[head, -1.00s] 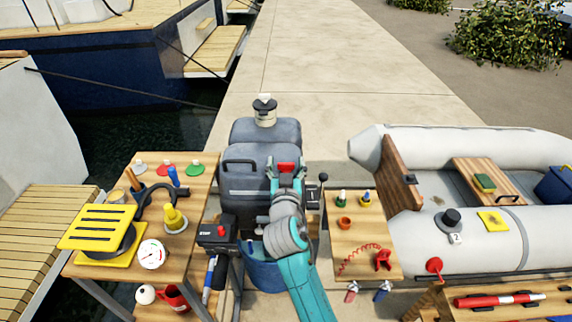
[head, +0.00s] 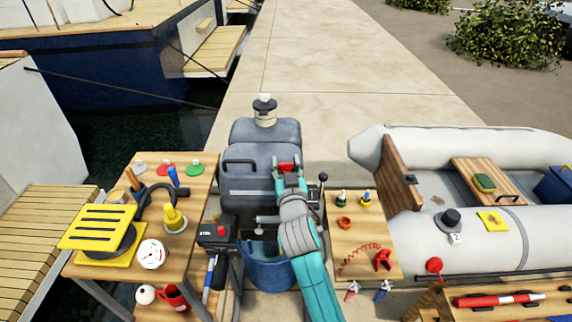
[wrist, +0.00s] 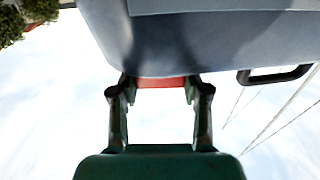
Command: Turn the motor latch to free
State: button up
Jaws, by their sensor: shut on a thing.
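The motor (head: 262,160) is a dark grey outboard standing upright in the middle of the head view. Its red motor latch (head: 285,166) sits on the front right of the cowling. My gripper (head: 288,174) reaches up to the latch and is shut on it. In the wrist view the red latch (wrist: 161,82) lies between the two fingertips, just under the grey cowling (wrist: 195,40). The fingers hide the latch's sides, and I cannot tell its exact angle.
A wooden table (head: 205,165) with a yellow grate (head: 98,226) and gauge stands left. A small wooden shelf (head: 372,225) stands close on the right, beside the grey dinghy (head: 500,240). A blue bucket (head: 262,272) sits below the motor.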

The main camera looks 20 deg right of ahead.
jog(key=shift+d+n+y, duration=0.1)
jog(key=shift+n+y, duration=1.05)
jog(key=shift+y, duration=0.65)
jog(key=shift+d+n+y, duration=0.1)
jog(key=shift+n+y, duration=1.05)
jog(key=shift+y, duration=0.65)
jog(key=n+g+y, duration=0.1)
jog(key=n+y, duration=0.1)
jog(key=y, duration=0.1)
jog(key=n+g+y, duration=0.1)
jog(key=n+y, duration=0.1)
jog(key=y, duration=0.1)
jog(key=shift+w+g, duration=0.1)
jog(key=shift+g, duration=0.2)
jog(key=n+g+y, duration=0.4)
jog(key=y, duration=0.1)
jog(key=shift+a+n+g, duration=0.1)
jog(key=shift+n+g, duration=0.2)
jog(key=shift+a+n+g+y, duration=0.1)
jog(key=shift+n+g+y, duration=1)
jog(key=shift+n+g, duration=0.85)
jog(key=shift+f+g, duration=0.1)
jog(key=shift+g, duration=0.55)
jog(key=o, duration=1.2)
jog(key=shift+c, duration=0.2)
jog(key=v, duration=1.2)
